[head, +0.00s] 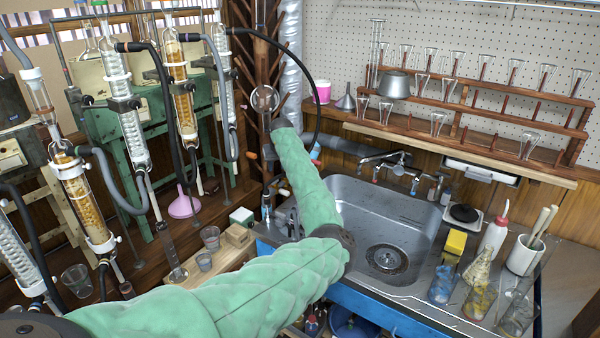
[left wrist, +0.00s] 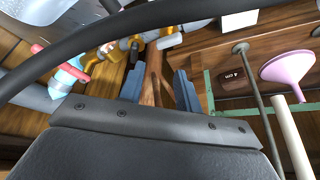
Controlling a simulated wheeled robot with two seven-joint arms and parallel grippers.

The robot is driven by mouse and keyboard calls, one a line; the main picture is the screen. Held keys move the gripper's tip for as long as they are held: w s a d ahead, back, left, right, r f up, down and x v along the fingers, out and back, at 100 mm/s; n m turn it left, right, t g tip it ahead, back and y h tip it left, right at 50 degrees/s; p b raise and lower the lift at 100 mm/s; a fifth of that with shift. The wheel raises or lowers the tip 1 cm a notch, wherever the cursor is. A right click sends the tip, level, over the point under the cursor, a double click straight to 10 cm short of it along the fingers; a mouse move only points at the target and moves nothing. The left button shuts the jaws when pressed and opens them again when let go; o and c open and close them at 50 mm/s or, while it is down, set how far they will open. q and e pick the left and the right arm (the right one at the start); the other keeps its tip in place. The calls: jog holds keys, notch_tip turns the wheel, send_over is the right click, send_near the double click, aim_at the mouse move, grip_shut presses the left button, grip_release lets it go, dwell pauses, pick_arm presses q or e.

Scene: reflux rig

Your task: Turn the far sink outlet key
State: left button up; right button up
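The steel sink (head: 405,215) is right of my left arm, with a tap and small outlet fittings (head: 385,165) at its back edge. In the left wrist view, brass outlet fittings (left wrist: 108,50) show at upper left, beside a red-ended, light-blue piece (left wrist: 66,76). I cannot tell which one is the far outlet key. My left gripper (left wrist: 160,88) is open, its two blue-grey fingers apart with brown wood behind the gap. The brass fittings lie left of and above the fingers, outside the gap. In the head view my green-sleeved forearm mostly hides this gripper. My right gripper is not in view.
A black hose (left wrist: 130,25) crosses close in front of the left wrist camera. Glass condensers (head: 185,90) stand at left. A pink funnel (head: 184,205) is below them. Bottles and beakers (head: 480,270) crowd the counter right of the sink. Wooden racks (head: 480,100) stand behind.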

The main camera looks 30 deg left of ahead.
aim_at(284, 174)
pick_arm(q)
jog(key=w+f, duration=0.2)
jog(key=w+f+p, duration=0.1)
jog(key=w+f, duration=0.1)
jog(key=w, duration=0.1)
jog(key=shift+w+d+f, duration=0.15)
jog(key=shift+w+f, duration=0.1)
jog(key=shift+f, duration=0.15)
jog(key=shift+w+a+f, duration=0.15)
jog(key=shift+a+f, duration=0.05)
jog(key=shift+f, duration=0.45)
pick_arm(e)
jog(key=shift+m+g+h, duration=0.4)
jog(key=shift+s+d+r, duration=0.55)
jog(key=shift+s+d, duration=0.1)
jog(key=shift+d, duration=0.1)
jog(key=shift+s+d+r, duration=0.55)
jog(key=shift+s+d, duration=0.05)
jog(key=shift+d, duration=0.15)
pick_arm(q)
jog(key=shift+c, duration=0.2)
grip_shut()
